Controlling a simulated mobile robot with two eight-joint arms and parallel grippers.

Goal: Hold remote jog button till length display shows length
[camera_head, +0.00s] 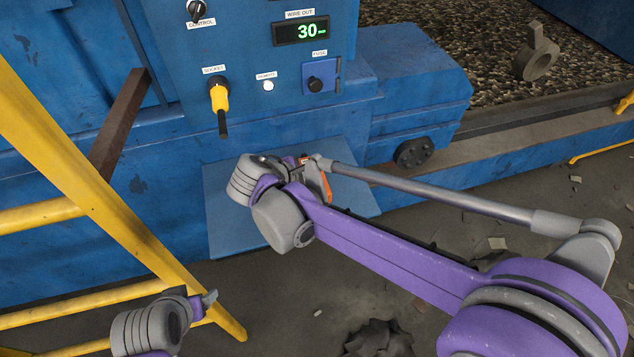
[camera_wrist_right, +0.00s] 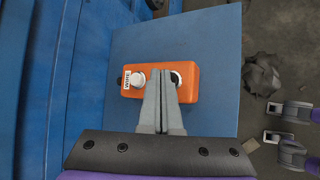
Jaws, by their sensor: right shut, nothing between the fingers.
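The length display (camera_head: 300,31), labelled "WIRE OUT", shows 30 in green on the blue panel. The orange remote (camera_wrist_right: 190,88) lies on a blue plate (camera_wrist_right: 215,50) below the panel. A bit of its orange (camera_head: 327,187) shows behind my right arm in the head view. A round pale button (camera_wrist_right: 138,79) is left of my fingertips. A second, dark and white button (camera_wrist_right: 175,78) is partly hidden by them. My right gripper (camera_wrist_right: 163,73) is shut and empty, its tips over the remote between the buttons; contact is unclear. My left gripper (camera_head: 208,299) is low at left; its jaws are unclear.
A yellow plug (camera_head: 219,97) sits in the socket above the plate, beside a small white button (camera_head: 268,86) and a fuse box (camera_head: 320,78). A yellow railing (camera_head: 130,240) stands at left. Rubble (camera_head: 380,338) lies on the floor.

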